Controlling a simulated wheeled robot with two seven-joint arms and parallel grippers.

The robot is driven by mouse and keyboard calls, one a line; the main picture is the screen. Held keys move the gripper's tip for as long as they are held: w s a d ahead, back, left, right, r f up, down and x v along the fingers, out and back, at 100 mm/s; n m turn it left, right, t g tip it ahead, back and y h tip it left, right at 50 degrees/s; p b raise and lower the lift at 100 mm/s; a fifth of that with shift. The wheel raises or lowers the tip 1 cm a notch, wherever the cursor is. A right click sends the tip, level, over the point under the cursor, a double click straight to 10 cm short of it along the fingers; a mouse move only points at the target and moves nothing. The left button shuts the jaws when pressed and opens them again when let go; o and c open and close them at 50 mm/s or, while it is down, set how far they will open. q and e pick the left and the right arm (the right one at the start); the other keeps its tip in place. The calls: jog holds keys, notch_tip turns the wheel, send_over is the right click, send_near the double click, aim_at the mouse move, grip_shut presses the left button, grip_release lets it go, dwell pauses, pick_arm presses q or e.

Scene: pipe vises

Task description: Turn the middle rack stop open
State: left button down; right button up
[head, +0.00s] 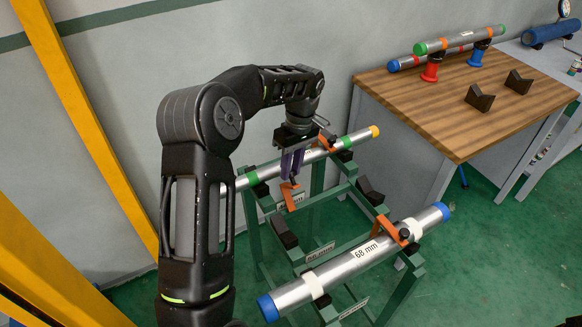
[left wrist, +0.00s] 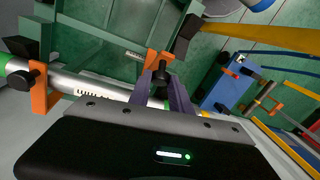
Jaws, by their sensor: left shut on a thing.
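The green rack (head: 313,262) stands in front of me with orange stops along it. My left gripper (head: 290,178) reaches down over the rack, just in front of the back pipe. Its purple fingers are at the middle orange stop (head: 290,196). In the left wrist view, the fingers (left wrist: 162,92) close around the black knob (left wrist: 161,76) of this orange stop (left wrist: 154,60). Another orange stop (head: 327,143) is across the back pipe (head: 313,153), and another (head: 391,230) is at the front pipe (head: 350,262). My right gripper is out of view.
The middle row has empty black saddles (head: 285,232) between the two pipes. A wooden-topped bench (head: 440,115) at the upper right holds more pipes and loose black blocks. A yellow post (head: 90,130) stands on the left. Green floor (head: 480,270) is clear at right.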

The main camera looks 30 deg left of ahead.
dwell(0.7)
pick_arm(q)
jog(key=shift+w+a, duration=0.3)
jog(key=shift+a, duration=0.2)
jog(key=shift+w+a, duration=0.25)
jog(key=shift+a, duration=0.25)
send_over(274, 166)
jog(key=d, duration=0.2)
jog(key=shift+s+a+f+p, duration=0.15)
jog(key=shift+f+p, duration=0.1)
jog(key=shift+f, duration=0.3)
jog(key=shift+w+a+f+p, duration=0.1)
jog(key=shift+f+p, duration=0.1)
jog(key=shift+f, duration=0.35)
jog(key=shift+w+a+f, duration=0.4)
jog(key=shift+a+f, duration=0.2)
jog(key=shift+a, duration=0.25)
jog(key=c, duration=1.2)
grip_release()
jog(key=shift+f, duration=0.1)
jog(key=shift+d, duration=0.1)
jog(key=shift+s+d, duration=0.1)
